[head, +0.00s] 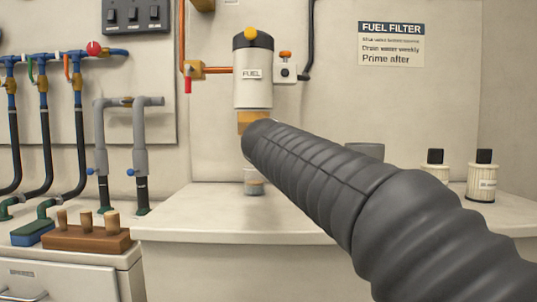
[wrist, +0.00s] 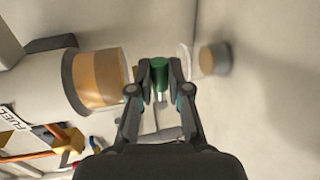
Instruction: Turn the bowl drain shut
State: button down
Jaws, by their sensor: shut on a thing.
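The white fuel filter (head: 252,85), labelled FUEL, hangs on the wall with a black top. Its amber bowl (head: 246,119) sits at the lower end, partly hidden by my arm in the head view. In the wrist view the filter lies sideways, with the amber bowl (wrist: 98,78) left of my gripper (wrist: 160,68). The fingers are closed on a small green drain knob (wrist: 159,77) beyond the bowl's end. My arm hides the knob and gripper in the head view. How far the drain is turned cannot be told.
A clear jar (head: 254,184) stands on the counter (head: 220,222) below the filter; it also shows in the wrist view (wrist: 208,58). A red-handled valve (head: 188,75) is left of the filter. Two pale filter cartridges (head: 481,180) stand at the right. Hoses fill the left wall.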

jog(key=c, duration=1.1)
grip_release()
jog(key=s, duration=0.4)
jog(key=s+r, duration=0.1)
jog(key=s, duration=0.3)
jog(key=s+r, duration=0.1)
jog(key=s, duration=0.2)
jog(key=shift+s+a+r, duration=0.15)
jog(key=shift+s+a, duration=0.05)
jog(key=shift+s, duration=0.2)
